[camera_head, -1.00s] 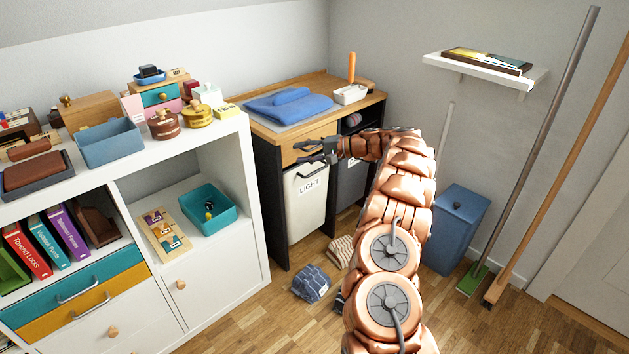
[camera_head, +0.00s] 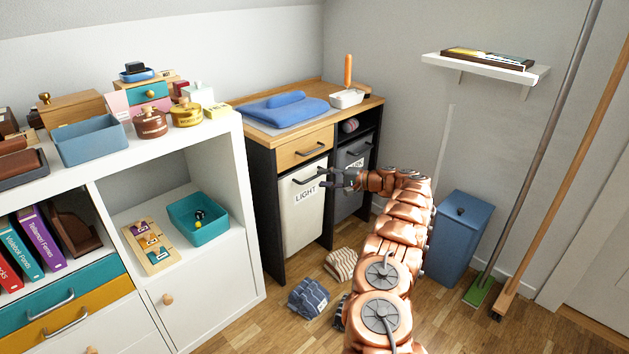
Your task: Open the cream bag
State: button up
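The cream bag (camera_head: 300,219), marked LIGHT, hangs upright in the left bay of the dark cabinet under the wooden drawer. Its dark handle (camera_head: 307,178) runs across the top of its front. My gripper (camera_head: 323,178) is at the right end of that handle, with its fingers apart and pointing left. I see nothing held in it. Whether a finger touches the handle I cannot tell. The bag's top looks closed against the cabinet.
The wooden drawer (camera_head: 290,152) with its own handle is shut just above the bag. A grey bag (camera_head: 347,190) hangs to the right, partly behind my gripper. Folded cloths (camera_head: 308,298) lie on the floor in front. A white shelf unit (camera_head: 245,230) stands close on the left.

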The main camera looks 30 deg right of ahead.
aim_at(316, 177)
jog(key=shift+b+x, duration=0.55)
jog(key=shift+x, duration=1.7)
grip_shut()
